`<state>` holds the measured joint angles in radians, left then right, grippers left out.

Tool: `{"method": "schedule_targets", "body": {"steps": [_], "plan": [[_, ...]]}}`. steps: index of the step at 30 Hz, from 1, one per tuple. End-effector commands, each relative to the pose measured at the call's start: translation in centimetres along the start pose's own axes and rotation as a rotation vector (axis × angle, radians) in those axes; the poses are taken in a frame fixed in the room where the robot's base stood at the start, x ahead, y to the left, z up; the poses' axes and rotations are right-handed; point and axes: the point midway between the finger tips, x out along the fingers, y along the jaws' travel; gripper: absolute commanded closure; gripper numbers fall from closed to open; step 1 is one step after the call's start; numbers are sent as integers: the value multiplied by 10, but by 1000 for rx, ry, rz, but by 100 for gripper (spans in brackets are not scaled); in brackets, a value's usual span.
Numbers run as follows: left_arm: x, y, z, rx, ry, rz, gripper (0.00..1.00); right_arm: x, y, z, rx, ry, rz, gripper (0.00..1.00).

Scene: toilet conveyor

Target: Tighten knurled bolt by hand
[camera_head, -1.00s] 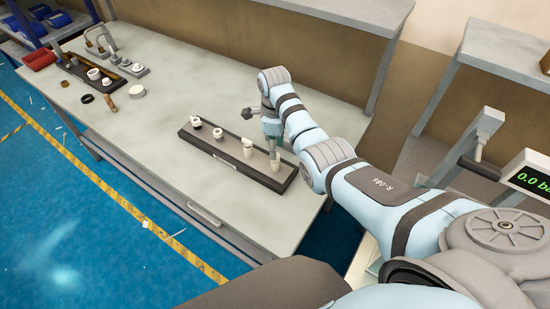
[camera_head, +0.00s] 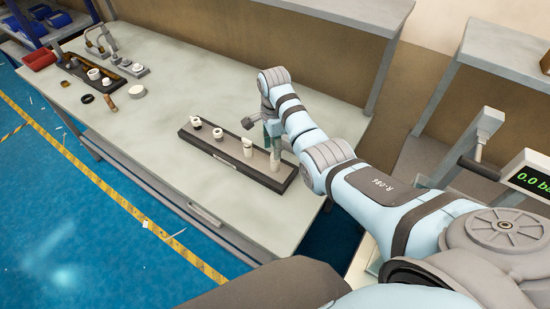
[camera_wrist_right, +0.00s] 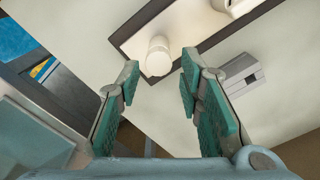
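A long dark tray (camera_head: 223,154) with a light inner floor lies on the workbench and bears several small white fittings. The white upright cylinder (camera_head: 275,160) at its near right end is below my right gripper (camera_head: 271,131). In the right wrist view a white cylinder (camera_wrist_right: 158,56) stands on the tray, just beyond and between the green-padded fingertips (camera_wrist_right: 160,66). The fingers are apart and hold nothing. White fittings (camera_head: 247,145) and (camera_head: 217,132) stand farther left on the tray. I cannot make out knurling on any part. My left gripper is out of view.
A grey block (camera_wrist_right: 241,73) lies beside the tray. A raised shelf (camera_head: 350,12) runs behind.

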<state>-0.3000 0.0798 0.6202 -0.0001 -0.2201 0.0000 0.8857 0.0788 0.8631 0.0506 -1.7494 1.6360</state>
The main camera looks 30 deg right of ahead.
Motion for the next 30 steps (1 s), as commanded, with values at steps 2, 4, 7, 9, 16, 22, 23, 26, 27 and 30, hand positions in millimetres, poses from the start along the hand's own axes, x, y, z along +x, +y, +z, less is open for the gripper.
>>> {"method": "schedule_targets", "body": {"steps": [2, 4, 7, 9, 16, 22, 23, 26, 27, 30], "plan": [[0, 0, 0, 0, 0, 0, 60, 0, 0, 0, -150, 0, 0, 67], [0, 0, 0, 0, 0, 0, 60, 0, 1, 0, -265, 0, 0, 67], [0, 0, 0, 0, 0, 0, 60, 0, 1, 1, -422, 0, 1, 67], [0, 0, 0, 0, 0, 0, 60, 0, 2, 1, -571, 0, 1, 67], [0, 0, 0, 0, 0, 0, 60, 0, 3, 0, -969, -1, 1, 67], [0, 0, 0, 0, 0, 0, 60, 0, 4, 0, -1307, 0, 1, 67], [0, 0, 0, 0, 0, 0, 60, 0, 4, 0, -1369, 0, 1, 67], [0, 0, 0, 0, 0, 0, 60, 0, 4, -1, -1517, 0, 1, 67], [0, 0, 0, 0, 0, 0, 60, 0, 4, -1, -1582, 0, 1, 67], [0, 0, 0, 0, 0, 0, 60, 0, 4, -2, -1788, 0, 1, 67]]}}
